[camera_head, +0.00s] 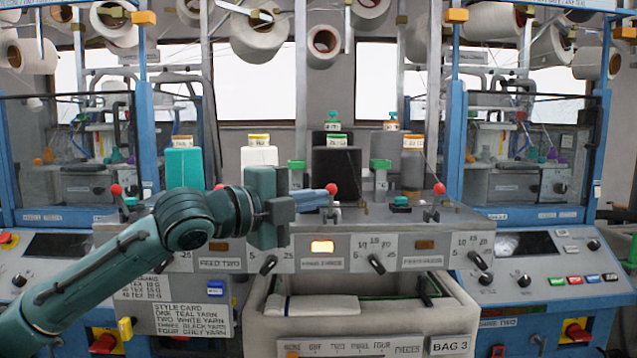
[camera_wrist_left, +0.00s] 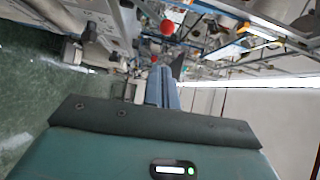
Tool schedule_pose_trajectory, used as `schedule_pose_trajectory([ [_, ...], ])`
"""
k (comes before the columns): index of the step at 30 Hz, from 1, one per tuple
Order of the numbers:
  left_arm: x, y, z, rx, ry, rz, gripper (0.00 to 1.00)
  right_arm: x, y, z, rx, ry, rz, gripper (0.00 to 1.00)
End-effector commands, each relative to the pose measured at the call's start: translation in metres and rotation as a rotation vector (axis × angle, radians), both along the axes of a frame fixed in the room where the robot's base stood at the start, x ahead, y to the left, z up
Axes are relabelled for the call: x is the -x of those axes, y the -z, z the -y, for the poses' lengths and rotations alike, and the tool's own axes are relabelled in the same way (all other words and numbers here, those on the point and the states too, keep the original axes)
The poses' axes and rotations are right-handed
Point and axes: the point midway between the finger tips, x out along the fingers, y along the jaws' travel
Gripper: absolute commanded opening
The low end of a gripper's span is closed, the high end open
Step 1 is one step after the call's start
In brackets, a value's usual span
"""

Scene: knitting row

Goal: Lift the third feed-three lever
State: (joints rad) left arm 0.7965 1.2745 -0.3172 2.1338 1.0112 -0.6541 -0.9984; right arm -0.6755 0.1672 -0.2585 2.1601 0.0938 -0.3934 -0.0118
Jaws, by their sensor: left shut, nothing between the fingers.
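The feed-three lever has a red ball knob (camera_head: 331,188) and stands on the grey feed shelf, above the panel labelled feed three (camera_head: 322,264). The same kind of red knob shows beyond my fingertips in the left wrist view (camera_wrist_left: 167,27). My left gripper (camera_head: 326,195) reaches in from the left with its blue-grey fingers level, tips right by the lever just below the knob. The fingers (camera_wrist_left: 160,72) are shut with nothing between them. Whether they touch the lever, I cannot tell. My right gripper is not in view.
Other red-knobbed levers stand left (camera_head: 116,190) and right (camera_head: 439,188). Behind are a teal bottle (camera_head: 184,172), a white one (camera_head: 259,158), a black one (camera_head: 337,172) and a grey one (camera_head: 412,172). The feed-three lamp (camera_head: 322,246) glows. A fabric bin (camera_head: 350,308) sits below.

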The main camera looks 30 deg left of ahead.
Motion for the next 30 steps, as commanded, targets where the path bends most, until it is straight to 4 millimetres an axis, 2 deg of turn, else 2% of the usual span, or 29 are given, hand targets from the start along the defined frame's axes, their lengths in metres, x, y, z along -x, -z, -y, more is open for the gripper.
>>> schedule_pose_trajectory([
  [2,-0.01,-0.003,0.004,0.002,0.004,-0.001,0.0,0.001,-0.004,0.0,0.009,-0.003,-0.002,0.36],
  [6,-0.03,-0.001,-0.007,0.001,0.001,-0.001,0.0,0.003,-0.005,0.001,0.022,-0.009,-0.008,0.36],
  [10,-0.039,0.0,-0.011,-0.001,0.002,-0.001,0.0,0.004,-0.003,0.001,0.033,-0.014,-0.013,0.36],
  [23,-0.043,0.001,-0.012,-0.002,0.003,0.0,0.0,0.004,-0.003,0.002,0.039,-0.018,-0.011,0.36],
  [30,-0.045,-0.007,-0.014,0.019,0.003,-0.037,0.0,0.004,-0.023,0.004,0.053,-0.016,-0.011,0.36],
])
